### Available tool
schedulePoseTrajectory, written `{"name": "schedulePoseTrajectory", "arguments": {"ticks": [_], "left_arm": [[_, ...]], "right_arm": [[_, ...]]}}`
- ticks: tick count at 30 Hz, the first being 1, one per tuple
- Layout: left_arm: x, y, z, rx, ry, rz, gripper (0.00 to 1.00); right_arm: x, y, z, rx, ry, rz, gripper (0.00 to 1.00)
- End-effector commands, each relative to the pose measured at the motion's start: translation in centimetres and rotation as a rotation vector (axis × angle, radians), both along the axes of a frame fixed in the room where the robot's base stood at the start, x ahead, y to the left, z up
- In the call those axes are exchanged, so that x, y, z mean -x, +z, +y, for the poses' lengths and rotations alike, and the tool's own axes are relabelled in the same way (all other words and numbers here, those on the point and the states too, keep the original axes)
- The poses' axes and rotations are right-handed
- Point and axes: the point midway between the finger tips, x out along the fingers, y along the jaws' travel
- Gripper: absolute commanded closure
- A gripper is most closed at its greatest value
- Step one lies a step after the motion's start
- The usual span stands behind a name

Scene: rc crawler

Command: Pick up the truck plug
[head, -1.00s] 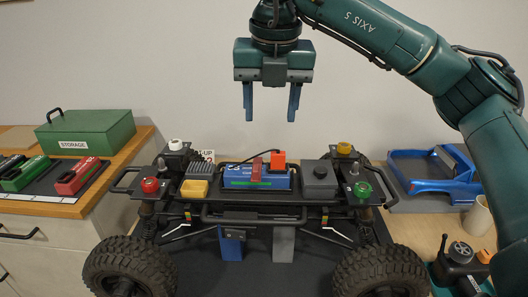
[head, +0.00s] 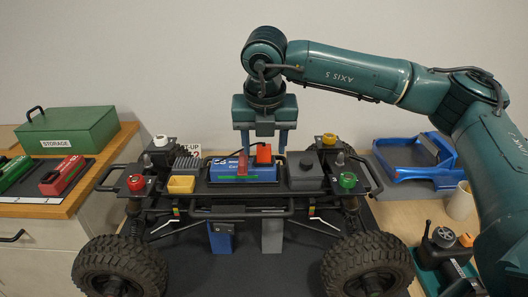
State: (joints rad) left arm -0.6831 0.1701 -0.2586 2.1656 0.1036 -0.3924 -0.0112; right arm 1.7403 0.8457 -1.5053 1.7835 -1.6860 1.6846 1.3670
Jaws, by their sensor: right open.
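An orange plug (head: 264,154), which I take to be the truck plug, sits at the top right of the blue battery pack (head: 228,169) on the crawler chassis. My left gripper is not in view.
A green storage box (head: 69,131) stands on the wooden cabinet at left. A blue truck body (head: 417,158) and a white mug (head: 461,200) are at right.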

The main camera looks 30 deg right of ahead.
Motion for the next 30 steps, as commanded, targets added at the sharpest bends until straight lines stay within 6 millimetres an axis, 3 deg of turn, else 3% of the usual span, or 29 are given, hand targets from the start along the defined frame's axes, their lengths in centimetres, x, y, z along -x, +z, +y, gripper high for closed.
{"name": "schedulePoseTrajectory", "arguments": {"ticks": [9, 27, 30], "left_arm": [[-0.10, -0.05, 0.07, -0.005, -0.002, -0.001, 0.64], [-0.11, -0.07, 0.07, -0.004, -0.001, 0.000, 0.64], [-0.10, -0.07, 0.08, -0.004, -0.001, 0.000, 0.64]], "right_arm": [[-0.19, -0.75, -0.09, 0.000, 0.000, -0.001, 0.47], [-0.18, -0.70, -0.07, 0.000, 0.000, -0.001, 0.95], [-0.18, -0.70, -0.07, 0.000, 0.000, -0.001, 0.95]]}}
